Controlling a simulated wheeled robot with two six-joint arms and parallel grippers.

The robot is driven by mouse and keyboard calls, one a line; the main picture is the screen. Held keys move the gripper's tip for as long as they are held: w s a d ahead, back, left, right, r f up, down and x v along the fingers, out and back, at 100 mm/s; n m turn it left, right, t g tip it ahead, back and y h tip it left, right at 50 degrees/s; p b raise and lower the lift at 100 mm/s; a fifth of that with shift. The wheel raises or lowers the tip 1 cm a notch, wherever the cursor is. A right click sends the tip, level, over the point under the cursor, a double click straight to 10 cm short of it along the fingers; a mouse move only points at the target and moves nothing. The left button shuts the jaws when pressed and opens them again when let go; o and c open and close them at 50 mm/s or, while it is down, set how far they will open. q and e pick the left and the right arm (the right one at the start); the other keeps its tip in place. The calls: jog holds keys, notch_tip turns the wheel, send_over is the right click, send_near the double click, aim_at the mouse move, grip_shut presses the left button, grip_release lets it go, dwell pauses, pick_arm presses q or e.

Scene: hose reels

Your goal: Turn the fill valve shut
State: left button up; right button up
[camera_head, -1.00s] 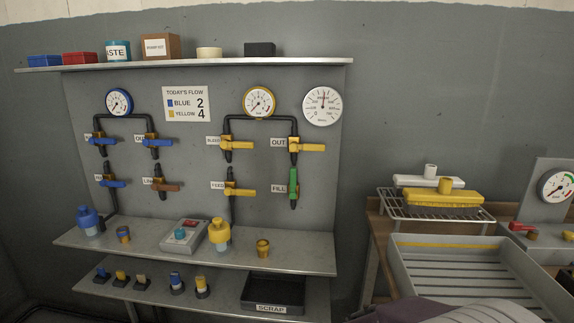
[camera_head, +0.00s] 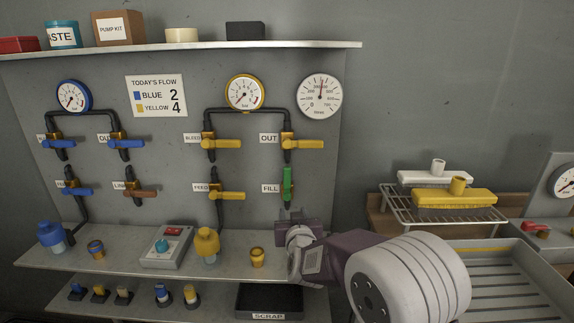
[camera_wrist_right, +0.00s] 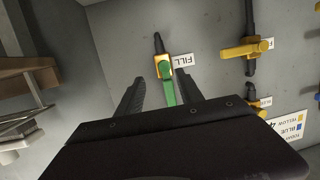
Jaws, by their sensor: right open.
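The fill valve has a green lever handle (camera_head: 288,187) on a brass body and stands beside a FILL label (camera_head: 270,188) on the grey panel. The lever lies in line with its vertical black pipe. My right gripper (camera_head: 290,212) is just below the lever in the head view. In the right wrist view the two dark fingers of my right gripper (camera_wrist_right: 163,92) are spread apart, with the green lever (camera_wrist_right: 168,88) showing between them. I cannot tell whether the fingers touch it. My left gripper is not in view.
The yellow OUT valve (camera_head: 305,144) is just above, and the yellow FEED valve (camera_head: 226,195) is to the left. Below are a shelf with a yellow bottle (camera_head: 207,245) and a small yellow cup (camera_head: 257,257). A drying rack (camera_head: 445,215) stands at right.

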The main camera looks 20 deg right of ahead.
aim_at(287, 173)
jog(key=w+r+t+h+p, duration=0.1)
jog(key=w+r+p, duration=0.2)
jog(key=r, duration=0.1)
jog(key=w+r+m+t+h+p, duration=0.1)
jog(key=w+r+p, duration=0.1)
jog(key=w+r, duration=0.2)
jog(key=shift+p, duration=0.4)
jog(key=x, duration=0.5)
jog(key=shift+f, duration=0.3)
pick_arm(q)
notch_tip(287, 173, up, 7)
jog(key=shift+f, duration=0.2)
pick_arm(e)
grip_shut()
